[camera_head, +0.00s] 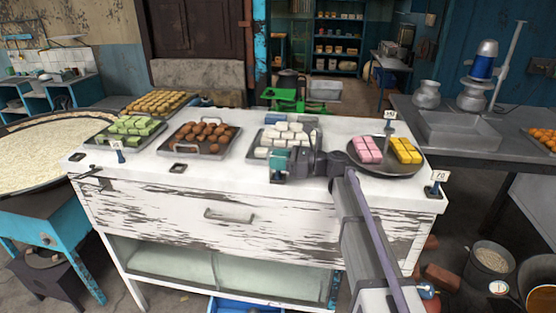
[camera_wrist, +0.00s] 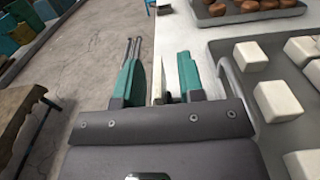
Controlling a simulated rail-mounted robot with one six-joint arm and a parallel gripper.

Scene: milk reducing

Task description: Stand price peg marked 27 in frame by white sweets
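My gripper (camera_head: 278,165) is at the front edge of the white counter, by the white sweets (camera_head: 290,133) in their grey tray (camera_head: 252,151). In the wrist view its two teal fingers (camera_wrist: 158,84) are apart. A thin pale price peg (camera_wrist: 157,80) stands edge-on between them, with a visible gap on each side. Its number cannot be read. A small dark piece (camera_wrist: 169,97) shows beside the peg's lower part, perhaps the frame; the fingers and gripper body hide the rest. The white sweets also show at the right of the wrist view (camera_wrist: 275,100).
An empty dark frame (camera_head: 178,168) lies before the brown sweets tray (camera_head: 201,138), another dark frame (camera_head: 77,157) at the left. Other pegs stand by the green sweets (camera_head: 117,146), behind the pink-and-yellow plate (camera_head: 389,118) and at the right corner (camera_head: 439,178).

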